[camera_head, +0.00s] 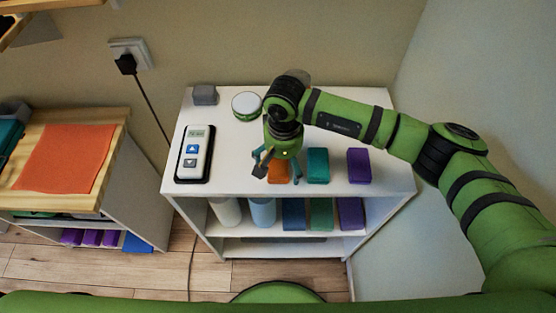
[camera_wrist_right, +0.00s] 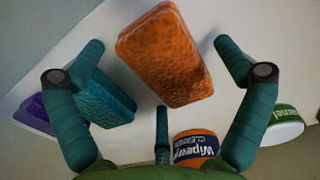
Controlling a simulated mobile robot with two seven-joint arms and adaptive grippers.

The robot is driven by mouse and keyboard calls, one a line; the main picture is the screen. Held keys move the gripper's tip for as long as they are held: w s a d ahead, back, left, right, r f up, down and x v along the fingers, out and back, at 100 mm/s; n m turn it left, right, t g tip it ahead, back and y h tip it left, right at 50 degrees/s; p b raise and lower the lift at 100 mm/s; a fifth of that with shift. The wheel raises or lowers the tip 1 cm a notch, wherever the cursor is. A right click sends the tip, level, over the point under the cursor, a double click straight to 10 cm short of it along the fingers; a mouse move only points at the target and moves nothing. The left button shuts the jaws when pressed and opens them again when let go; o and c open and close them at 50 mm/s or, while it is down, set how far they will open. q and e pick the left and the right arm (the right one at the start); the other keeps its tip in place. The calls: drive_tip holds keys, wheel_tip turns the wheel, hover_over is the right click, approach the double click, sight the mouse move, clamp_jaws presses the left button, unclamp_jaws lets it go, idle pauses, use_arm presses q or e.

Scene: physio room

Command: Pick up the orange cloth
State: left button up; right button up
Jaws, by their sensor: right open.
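In the right wrist view the orange cloth (camera_wrist_right: 165,55) shows between the spread fingers of the right gripper (camera_wrist_right: 158,75), which is open with nothing held. The gripper is above the cloth and points down; I cannot tell the exact gap. A flat orange sheet (camera_head: 65,158) lies on the wooden-topped cabinet at the left. My left gripper is not in view.
On the shelf top (camera_head: 225,160), a teal block (camera_head: 318,166) and a purple block (camera_head: 359,166) stand right of the cloth. A handheld device (camera_head: 195,153) and a white-lidded tub (camera_head: 246,105) are left. A wipes can (camera_wrist_right: 195,147) is close by in the wrist view.

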sight(283, 161)
drive_tip(key=c, duration=1.2)
drive_tip(key=shift+w+r, duration=0.1)
drive_tip(key=shift+r, duration=0.3)
wheel_tip(283, 161, up, 8)
drive_tip(key=b, duration=0.3)
drive_tip(key=shift+r, duration=0.25)
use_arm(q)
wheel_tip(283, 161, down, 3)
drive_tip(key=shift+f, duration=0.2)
use_arm(e)
drive_tip(key=shift+r, duration=0.4)
